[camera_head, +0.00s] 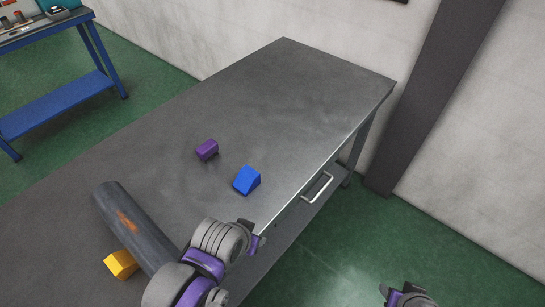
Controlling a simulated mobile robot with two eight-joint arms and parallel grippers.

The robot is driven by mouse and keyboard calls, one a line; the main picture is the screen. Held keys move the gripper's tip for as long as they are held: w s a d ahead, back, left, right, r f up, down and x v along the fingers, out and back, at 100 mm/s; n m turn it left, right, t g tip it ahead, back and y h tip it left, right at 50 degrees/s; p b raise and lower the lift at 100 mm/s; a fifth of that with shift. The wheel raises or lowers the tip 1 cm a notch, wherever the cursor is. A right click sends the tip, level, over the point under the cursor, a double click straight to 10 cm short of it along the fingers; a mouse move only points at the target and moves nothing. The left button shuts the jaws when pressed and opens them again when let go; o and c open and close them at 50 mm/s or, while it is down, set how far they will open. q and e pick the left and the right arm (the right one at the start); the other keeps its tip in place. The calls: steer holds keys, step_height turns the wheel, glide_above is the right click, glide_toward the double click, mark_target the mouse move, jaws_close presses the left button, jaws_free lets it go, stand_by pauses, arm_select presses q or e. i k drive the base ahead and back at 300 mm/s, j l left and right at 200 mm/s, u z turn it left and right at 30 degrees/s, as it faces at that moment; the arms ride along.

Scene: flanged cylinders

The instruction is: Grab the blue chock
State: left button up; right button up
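The blue chock (247,181) is a small wedge-shaped block on the grey metal table (300,90), near its right edge. My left gripper (256,238) is over the table's right edge, nearer to me than the blue chock and apart from it. Its fingers are small and partly hidden by the wrist, so I cannot tell if it is open or shut. My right gripper (398,292) is at the bottom edge, over the green floor and away from the table. It is partly cut off, and its opening is not clear.
A purple block (207,149) lies left of the blue chock. A dark grey cylinder (132,220) with a rusty patch lies on the table, and a yellow block (121,264) is beside it. The far tabletop is clear.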

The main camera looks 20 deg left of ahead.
mark_target(248, 178)
steer(key=i+l+u, duration=0.25)
steer(key=i, duration=0.25)
steer(key=i+l+u, duration=0.3)
steer(key=i+l, duration=0.15)
steer(key=u, duration=2.4)
